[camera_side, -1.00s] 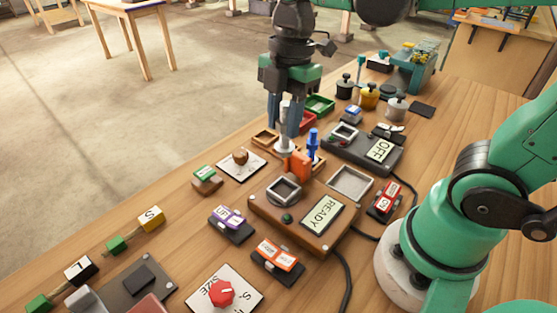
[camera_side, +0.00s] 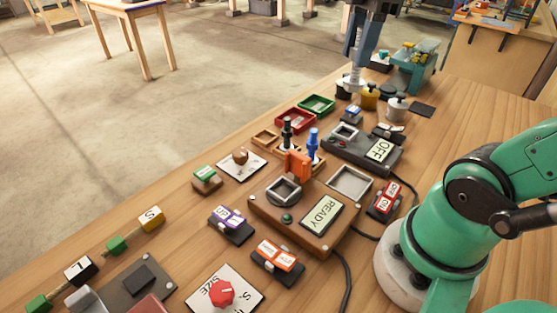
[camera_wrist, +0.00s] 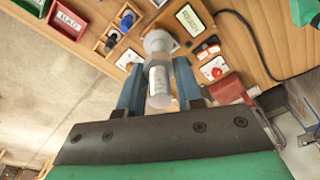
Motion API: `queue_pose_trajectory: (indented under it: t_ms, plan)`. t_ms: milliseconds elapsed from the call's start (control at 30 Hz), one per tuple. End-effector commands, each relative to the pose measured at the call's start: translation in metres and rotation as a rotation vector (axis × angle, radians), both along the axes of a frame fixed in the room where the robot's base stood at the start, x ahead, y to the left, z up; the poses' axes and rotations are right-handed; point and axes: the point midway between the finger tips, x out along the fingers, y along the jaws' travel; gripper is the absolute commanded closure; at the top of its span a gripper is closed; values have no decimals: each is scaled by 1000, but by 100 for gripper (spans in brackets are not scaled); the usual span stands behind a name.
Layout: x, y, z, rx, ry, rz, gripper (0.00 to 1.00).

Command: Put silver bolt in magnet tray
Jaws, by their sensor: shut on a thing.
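My gripper (camera_side: 355,66) is shut on a silver bolt-like piece (camera_side: 354,77), held raised and roughly upright above the far part of the bench. In the wrist view, the silver piece (camera_wrist: 159,82) sits between my blue-grey fingers (camera_wrist: 158,92), with its rounded end pointing away from the palm. A shallow grey square tray (camera_side: 350,181) lies on the bench right of the READY box; its inside looks empty. I cannot tell for sure whether it is the magnet tray.
Black and blue upright pieces (camera_side: 312,142) stand in a wooden holder behind an orange block (camera_side: 297,163). Red (camera_side: 295,121) and green (camera_side: 318,104) trays lie behind. The READY box (camera_side: 303,212), OFF box (camera_side: 362,150) and weight-like pots (camera_side: 369,98) crowd the bench.

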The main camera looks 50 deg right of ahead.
Motion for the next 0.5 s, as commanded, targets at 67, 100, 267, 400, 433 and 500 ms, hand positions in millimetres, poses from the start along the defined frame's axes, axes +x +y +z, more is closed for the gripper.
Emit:
queue_pose_trajectory:
  t_ms: [67,100,267,400,433,500]
  plan:
    - [-11,-12,-4,1,-1,-98,100]
    - [-15,-16,-5,0,-1,-133,100]
    - [-23,-23,-16,0,-1,-204,100]
    - [-24,-23,-47,0,-1,-207,100]
    - [-24,-23,-55,0,-1,-206,100]
    - [-24,-23,-73,1,-1,-205,100]
